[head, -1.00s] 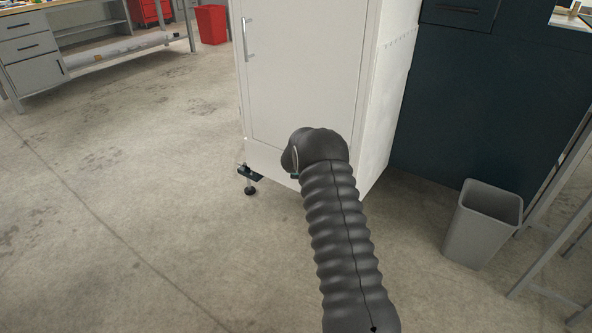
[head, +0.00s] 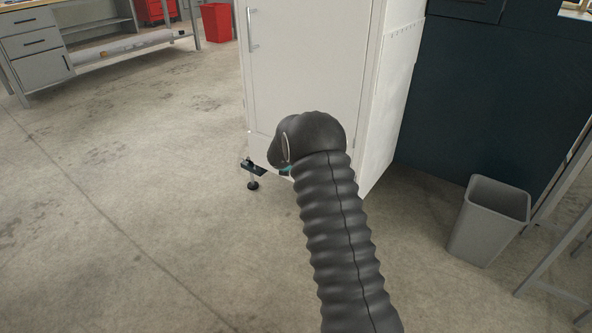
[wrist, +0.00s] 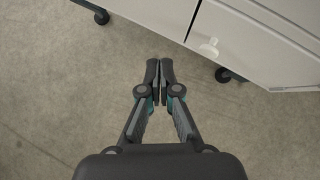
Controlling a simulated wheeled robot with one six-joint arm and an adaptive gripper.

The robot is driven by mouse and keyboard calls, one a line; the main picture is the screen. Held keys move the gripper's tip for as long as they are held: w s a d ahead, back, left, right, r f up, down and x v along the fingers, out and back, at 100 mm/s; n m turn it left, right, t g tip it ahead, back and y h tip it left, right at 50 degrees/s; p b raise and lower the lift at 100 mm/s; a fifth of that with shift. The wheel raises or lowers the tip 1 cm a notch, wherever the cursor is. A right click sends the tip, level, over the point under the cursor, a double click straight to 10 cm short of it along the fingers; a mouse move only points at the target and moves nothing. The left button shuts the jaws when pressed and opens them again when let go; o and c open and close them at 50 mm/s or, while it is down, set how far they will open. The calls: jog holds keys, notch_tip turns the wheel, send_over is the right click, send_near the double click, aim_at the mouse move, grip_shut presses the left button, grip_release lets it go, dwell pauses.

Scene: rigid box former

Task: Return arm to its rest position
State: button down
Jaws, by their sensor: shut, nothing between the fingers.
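My gripper (wrist: 159,84) shows in the wrist view, its two dark fingers pressed together and empty, pointing over bare concrete floor. In the head view my dark ribbed arm rises from the bottom edge toward the middle, in front of the white cabinet. The gripper itself is hidden behind the arm in the head view.
The white cabinet (head: 302,66) stands close ahead on black feet; its lower edge and casters also show in the wrist view (wrist: 255,40). A grey bin (head: 488,222) and metal frame are at right. A red bin (head: 217,23) and workbench (head: 38,52) stand far left. Floor at left is clear.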

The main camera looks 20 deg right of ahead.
jog(key=s+a+r+n+y, duration=0.3)
jog(key=s+a+n+y, duration=0.3)
jog(key=a+n, duration=0.65)
jog(key=s+a+r+n+g+y, duration=0.1)
jog(key=s+a+r+n, duration=0.1)
jog(key=s+r+n, duration=0.35)
jog(key=s+a+r+n+g+y, duration=0.1)
jog(key=s+a+r+n, duration=0.1)
jog(key=s+n, duration=0.6)
jog(key=s+d+r+n+h, duration=0.1)
jog(key=s+r+n, duration=0.4)
jog(key=s, duration=0.7)
jog(key=s+d+r+n+h+p, duration=0.1)
jog(key=s+d+r+n, duration=0.3)
jog(key=s, duration=0.8)
jog(key=s+d+r+n+h, duration=0.2)
jog(key=s+r+n, duration=0.3)
jog(key=s+r, duration=0.3)
jog(key=shift+s+d+n+g+p, duration=0.3)
jog(key=shift+s+n+p, duration=0.1)
jog(key=shift+s, duration=1.75)
jog(key=shift+r, duration=0.1)
